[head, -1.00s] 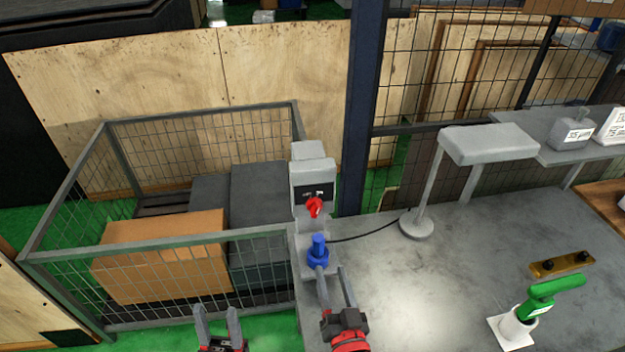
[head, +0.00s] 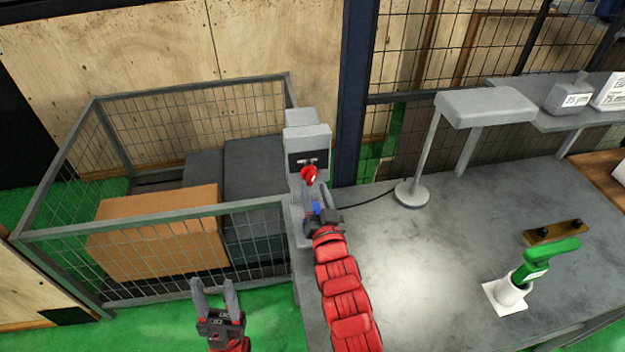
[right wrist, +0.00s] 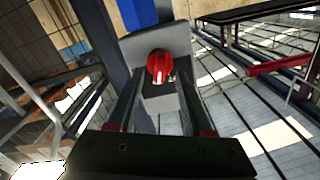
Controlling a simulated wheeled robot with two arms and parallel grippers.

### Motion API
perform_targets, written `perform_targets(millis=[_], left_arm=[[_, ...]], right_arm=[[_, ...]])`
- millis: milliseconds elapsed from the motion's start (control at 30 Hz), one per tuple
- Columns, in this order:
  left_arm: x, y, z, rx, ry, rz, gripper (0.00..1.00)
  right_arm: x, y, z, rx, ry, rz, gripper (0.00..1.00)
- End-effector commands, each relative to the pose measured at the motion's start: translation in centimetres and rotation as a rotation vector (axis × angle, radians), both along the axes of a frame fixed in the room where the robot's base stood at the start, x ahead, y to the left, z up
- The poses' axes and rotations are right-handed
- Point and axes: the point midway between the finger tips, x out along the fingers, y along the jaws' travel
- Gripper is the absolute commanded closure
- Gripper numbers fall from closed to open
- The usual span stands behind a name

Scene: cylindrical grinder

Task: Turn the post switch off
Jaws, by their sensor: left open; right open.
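The post switch is a red knob (head: 309,175) on the front of a grey post box (head: 307,140) at the table's left edge. A dark label plate lies just above the knob. My right gripper (head: 318,190) is open just in front of and below the knob. In the right wrist view the red knob (right wrist: 160,66) shows beyond and between the two open fingers (right wrist: 158,100), with no clear contact. My left gripper (head: 213,290) is open and empty, low in front of the mesh cage.
A mesh cage (head: 120,228) with a cardboard box (head: 155,235) stands left of the post. A lamp (head: 485,105) and a green-handled tool in a white holder (head: 535,268) stand on the grey table (head: 430,260). A dark upright (head: 355,90) rises behind the post.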

Motion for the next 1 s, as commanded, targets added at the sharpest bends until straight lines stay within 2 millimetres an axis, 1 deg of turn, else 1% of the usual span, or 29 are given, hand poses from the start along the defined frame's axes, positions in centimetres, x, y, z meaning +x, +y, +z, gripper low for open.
perform_targets(millis=[33, 233, 367, 600, 867, 900, 1000], left_arm=[[0.0, 0.0, 0.6, 0.000, 0.000, 0.000, 0.50], [0.0, 0.0, 1.1, 0.000, 0.000, 0.000, 0.50], [0.0, 0.0, 1.1, 0.000, 0.000, 0.000, 0.50], [0.0, 0.0, 1.1, 0.000, 0.000, 0.000, 0.50], [0.0, 0.0, 1.1, 0.000, 0.000, 0.000, 0.50], [0.0, 0.0, 1.1, 0.000, 0.000, 0.000, 0.50], [0.0, 0.0, 1.1, 0.000, 0.000, 0.000, 0.50]], right_arm=[[0.7, 0.1, 0.2, -0.001, 0.002, -0.001, 0.50], [2.3, 0.5, 0.1, 0.001, 0.000, 0.000, 0.50], [2.7, 0.6, 0.0, 0.001, -0.001, 0.001, 0.50], [2.7, 0.6, 0.0, 0.001, -0.001, 0.001, 0.50], [2.6, 0.6, -0.1, 0.001, 0.000, 0.001, 0.97], [2.6, 0.6, -0.1, 0.001, 0.000, 0.001, 1.00], [2.6, 0.6, -0.1, 0.000, 0.000, 0.001, 1.00]])
